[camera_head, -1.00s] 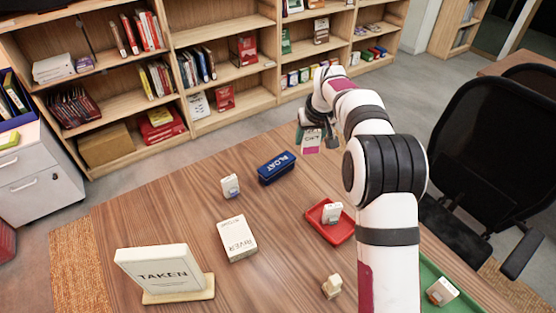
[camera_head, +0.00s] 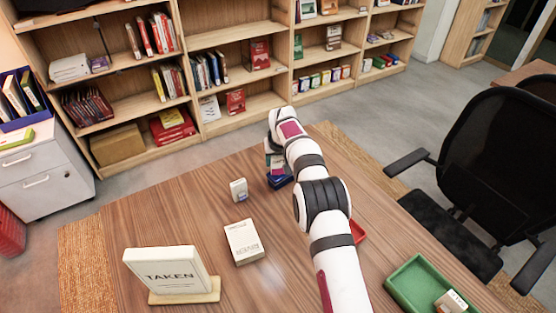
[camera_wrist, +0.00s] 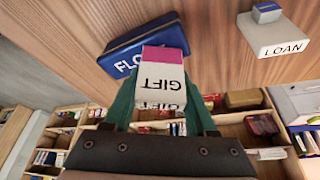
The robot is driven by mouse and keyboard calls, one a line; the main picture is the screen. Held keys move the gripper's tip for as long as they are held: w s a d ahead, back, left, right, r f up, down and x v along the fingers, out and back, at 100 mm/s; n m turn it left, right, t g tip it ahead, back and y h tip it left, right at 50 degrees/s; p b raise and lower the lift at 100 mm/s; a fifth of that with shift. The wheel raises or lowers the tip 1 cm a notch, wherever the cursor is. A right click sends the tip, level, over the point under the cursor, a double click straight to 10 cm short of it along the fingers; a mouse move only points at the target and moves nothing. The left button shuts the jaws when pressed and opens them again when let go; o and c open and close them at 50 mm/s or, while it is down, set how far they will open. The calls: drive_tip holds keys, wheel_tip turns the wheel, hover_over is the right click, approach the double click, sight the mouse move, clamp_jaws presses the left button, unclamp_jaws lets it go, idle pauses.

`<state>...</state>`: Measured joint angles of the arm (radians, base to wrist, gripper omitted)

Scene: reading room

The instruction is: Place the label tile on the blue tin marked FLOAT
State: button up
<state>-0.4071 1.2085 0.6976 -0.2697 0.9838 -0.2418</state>
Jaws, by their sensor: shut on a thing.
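The label tile is white with a pink end and reads GIFT; it shows in the wrist view (camera_wrist: 163,78). My gripper (camera_wrist: 160,100) is shut on it, a green finger on each side. The blue tin (camera_wrist: 128,50) lies just beyond the tile, and the tile covers part of its lettering, leaving FLO readable. In the head view my gripper (camera_head: 275,158) is at the blue tin (camera_head: 282,182) and hides much of it. I cannot tell whether the tile touches the tin.
A white LOAN block (camera_head: 238,190) stands left of the tin. Nearer are a white box (camera_head: 243,242) and a TAKEN sign (camera_head: 165,268). My arm mostly hides a red tray (camera_head: 357,231). A green tray (camera_head: 397,283) at right holds a block. Bare table lies around the tin.

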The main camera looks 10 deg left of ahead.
drive_tip(key=shift+f, duration=0.15)
drive_tip(key=o, duration=1.4)
drive_tip(key=v, duration=1.2)
drive_tip(key=s+d+r+m+g, duration=0.1)
drive_tip(key=s+d+r+m, duration=0.2)
drive_tip(key=s+d+r, duration=0.55)
drive_tip(key=s+d+f+m+g, duration=0.1)
drive_tip(key=s+d, duration=0.3)
drive_tip(key=s, duration=0.7)
drive_tip(key=s+d+f+m+g, duration=0.1)
drive_tip(key=s+d+m, duration=0.2)
drive_tip(key=s, duration=0.9)
drive_tip(key=s+d+f+m+g, duration=0.1)
drive_tip(key=s+d, duration=0.4)
drive_tip(key=s, duration=0.6)
drive_tip(key=shift+s+f+m, duration=0.15)
drive_tip(key=shift+f+m, duration=0.45)
drive_tip(key=shift+m, duration=0.4)
